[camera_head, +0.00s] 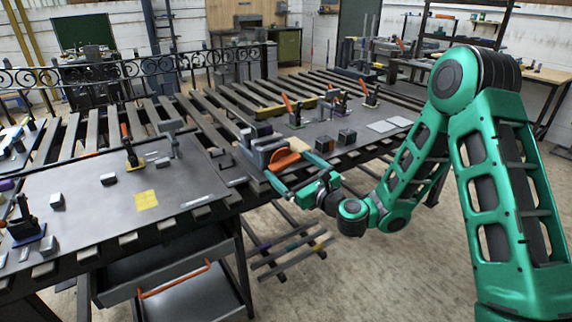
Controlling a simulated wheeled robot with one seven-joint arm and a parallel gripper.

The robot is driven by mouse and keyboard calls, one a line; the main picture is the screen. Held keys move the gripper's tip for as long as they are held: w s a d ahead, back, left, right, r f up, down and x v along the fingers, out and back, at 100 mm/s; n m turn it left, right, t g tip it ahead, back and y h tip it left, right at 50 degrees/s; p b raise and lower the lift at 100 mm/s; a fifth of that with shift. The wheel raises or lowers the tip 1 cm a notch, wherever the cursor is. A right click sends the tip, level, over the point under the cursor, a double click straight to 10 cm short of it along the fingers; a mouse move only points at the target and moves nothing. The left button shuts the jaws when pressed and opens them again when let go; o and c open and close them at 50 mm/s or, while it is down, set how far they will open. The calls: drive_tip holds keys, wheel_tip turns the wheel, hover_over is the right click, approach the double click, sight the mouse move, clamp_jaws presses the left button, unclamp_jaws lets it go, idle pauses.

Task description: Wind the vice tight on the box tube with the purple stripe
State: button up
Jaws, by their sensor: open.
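A blue-grey vice (262,143) is mounted at the front edge of the slatted bench, with an orange part (285,159) on its near side. My gripper (293,170) is open at the vice's front, its green fingers spread to either side of the orange part. I cannot tell whether they touch it. A bar with a purple mark (264,246) lies among several bars on a low rack under the bench, beside one with a yellow mark (318,244). I cannot tell if either is a box tube, or what is between the vice jaws.
Dark plates on the bench (100,205) hold clamps and small blocks, with a yellow sheet (146,199) on the left one. Two dark blocks (336,140) stand right of the vice. A cart with an orange handle (175,280) is below left. The floor at front right (370,280) is clear.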

sight(288, 164)
drive_tip(key=shift+x, duration=1.65)
drive_tip(key=c, duration=1)
